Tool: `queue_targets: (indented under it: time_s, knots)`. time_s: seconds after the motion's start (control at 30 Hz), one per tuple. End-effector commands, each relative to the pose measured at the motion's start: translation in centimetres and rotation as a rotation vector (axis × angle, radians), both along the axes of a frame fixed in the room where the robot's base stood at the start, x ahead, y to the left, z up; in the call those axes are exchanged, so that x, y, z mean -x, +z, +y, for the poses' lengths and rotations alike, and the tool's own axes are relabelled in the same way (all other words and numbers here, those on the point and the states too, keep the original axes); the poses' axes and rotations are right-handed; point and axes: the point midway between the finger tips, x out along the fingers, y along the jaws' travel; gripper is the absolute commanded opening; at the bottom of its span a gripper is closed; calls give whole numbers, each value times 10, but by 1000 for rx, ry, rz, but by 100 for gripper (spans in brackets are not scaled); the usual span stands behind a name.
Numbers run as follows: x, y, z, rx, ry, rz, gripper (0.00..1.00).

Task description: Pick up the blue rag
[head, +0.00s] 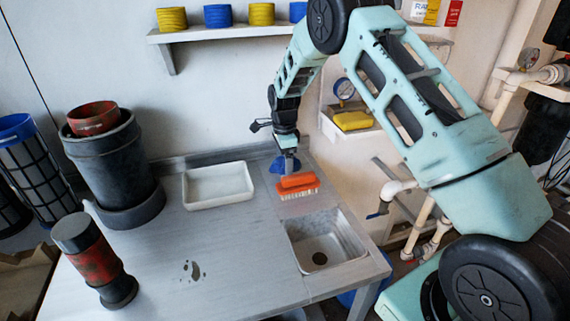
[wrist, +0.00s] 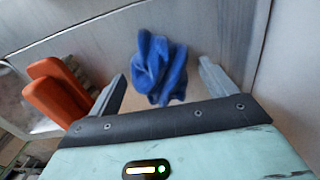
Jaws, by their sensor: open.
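A crumpled blue rag (head: 277,165) lies at the back of the grey metal worktop, near the wall and beside the orange brush. In the head view my gripper (head: 290,166) points down right at it and hides part of it. In the wrist view the rag (wrist: 160,68) shows between and just beyond the two fingers of my gripper (wrist: 162,82). The fingers are apart, with the rag in the gap and bare surface visible on both sides of it. I cannot tell how high the fingertips are above the worktop.
The orange brush (head: 297,186) lies close by and also shows in the wrist view (wrist: 58,92). A sink (head: 318,240) is in front of it. A white tray (head: 218,202) is to the left. A shelf (head: 225,33) with coloured rolls is above.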

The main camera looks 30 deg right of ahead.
Motion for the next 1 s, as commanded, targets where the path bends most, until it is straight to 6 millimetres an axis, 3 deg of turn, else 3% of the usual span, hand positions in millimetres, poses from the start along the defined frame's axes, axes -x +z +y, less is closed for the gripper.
queue_targets:
  time_s: [0.27,0.43,0.47,0.83,1.0]
  knots:
    - [0,-4,0,-1,1,-2,84]
    - [0,-4,0,-1,1,-2,39]
    - [0,-4,0,-1,1,-2,35]
    - [1,-1,0,-1,1,-2,35]
    - [3,11,1,0,2,-4,35]
